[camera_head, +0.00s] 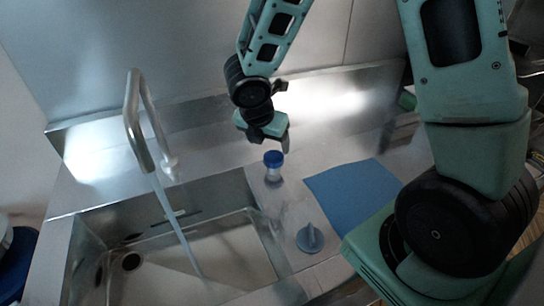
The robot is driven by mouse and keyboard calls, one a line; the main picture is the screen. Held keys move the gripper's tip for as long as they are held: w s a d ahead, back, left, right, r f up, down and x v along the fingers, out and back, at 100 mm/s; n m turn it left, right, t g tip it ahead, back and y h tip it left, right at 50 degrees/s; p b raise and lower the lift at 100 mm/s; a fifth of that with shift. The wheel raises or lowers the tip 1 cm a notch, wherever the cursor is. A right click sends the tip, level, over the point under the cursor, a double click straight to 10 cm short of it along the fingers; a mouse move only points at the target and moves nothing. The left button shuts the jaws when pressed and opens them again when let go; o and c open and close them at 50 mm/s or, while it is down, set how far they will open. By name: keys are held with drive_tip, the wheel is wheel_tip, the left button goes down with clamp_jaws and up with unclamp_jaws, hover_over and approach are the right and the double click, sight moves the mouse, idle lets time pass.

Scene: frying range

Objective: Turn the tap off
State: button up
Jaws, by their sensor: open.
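The metal tap (131,112) stands behind the sink, its bent spout reaching over the basin. A pale stream of water (176,225) runs from the spout down into the sink (225,243). A blue-grey round knob with a raised grip (310,239) sits on the counter to the right of the sink; I cannot tell for certain that it belongs to the tap. My gripper (268,139) is open, with nothing visible between its fingers. It hangs above the rear counter, right of the tap and apart from both tap and knob. Its fingertips are partly hard to make out.
A small clear container with a blue lid (273,161) stands just below my gripper in the picture, behind the knob. A flat blue mat (352,199) lies to the right. The metal back wall (330,100) rises behind. Bare counter surrounds the knob.

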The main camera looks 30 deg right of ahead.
sight(273, 157)
drive_tip(key=b+x, duration=0.1)
drive_tip(key=x, duration=0.6)
drive_tip(key=c, duration=1)
